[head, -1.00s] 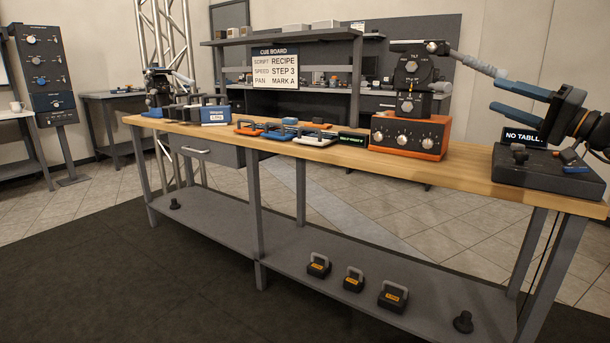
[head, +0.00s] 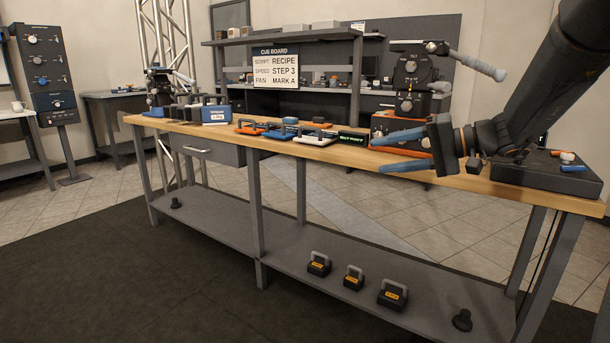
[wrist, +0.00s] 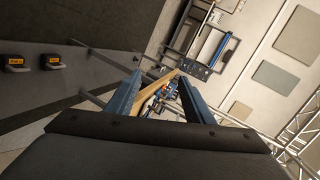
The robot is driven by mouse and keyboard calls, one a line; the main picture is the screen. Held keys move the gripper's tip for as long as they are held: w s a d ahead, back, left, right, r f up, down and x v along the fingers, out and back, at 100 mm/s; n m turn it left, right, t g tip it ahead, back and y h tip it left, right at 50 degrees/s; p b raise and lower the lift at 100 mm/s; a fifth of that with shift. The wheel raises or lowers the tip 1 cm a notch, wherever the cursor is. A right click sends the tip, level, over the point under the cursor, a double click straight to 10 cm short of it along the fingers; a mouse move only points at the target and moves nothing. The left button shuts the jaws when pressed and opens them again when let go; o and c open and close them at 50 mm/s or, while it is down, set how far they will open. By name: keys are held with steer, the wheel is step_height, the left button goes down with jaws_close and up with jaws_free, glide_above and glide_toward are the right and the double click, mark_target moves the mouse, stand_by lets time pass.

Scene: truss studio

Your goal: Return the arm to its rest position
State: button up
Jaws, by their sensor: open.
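My gripper (head: 385,148) is in front of the right half of the wooden workbench (head: 465,182) in the head view, its two blue fingers pointing left. The fingers are apart with nothing between them. My dark arm comes down from the upper right. The gripper hides part of the orange control box (head: 384,125) behind it. In the wrist view the two blue fingers (wrist: 160,98) stand apart, with the bench top (wrist: 150,103) and small items beyond them.
A tilt head (head: 410,72) with a grey handle stands above the orange box. A black box (head: 545,182) sits at the bench's right end. Plates (head: 285,130) and a weight case (head: 215,115) lie farther left. Several weights (head: 354,279) rest on the lower shelf. The dark floor in front is clear.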

steer(key=s+a+f+n+g+h, duration=0.1)
steer(key=s+a+f+g+h, duration=0.15)
steer(key=s+a+f, duration=0.4)
steer(key=s+a+f+n+g+h, duration=0.1)
steer(key=s+a+f+g, duration=0.3)
steer(key=s+a, duration=0.45)
steer(key=s+a+f+n+h, duration=0.1)
steer(key=s+f+n+h, duration=0.3)
steer(key=s, duration=0.6)
steer(key=s+a+f+n+h, duration=0.25)
steer(key=s+f+h, duration=0.35)
steer(key=s, duration=0.5)
steer(key=d+r+m+p, duration=0.6)
steer(key=d+r+p, duration=1.2)
steer(key=p, duration=0.8)
step_height(320, 180, up, 4)
steer(key=shift+s+d+f+y, duration=0.15)
steer(key=shift+s+d+y, duration=0.1)
steer(key=shift+y, duration=0.1)
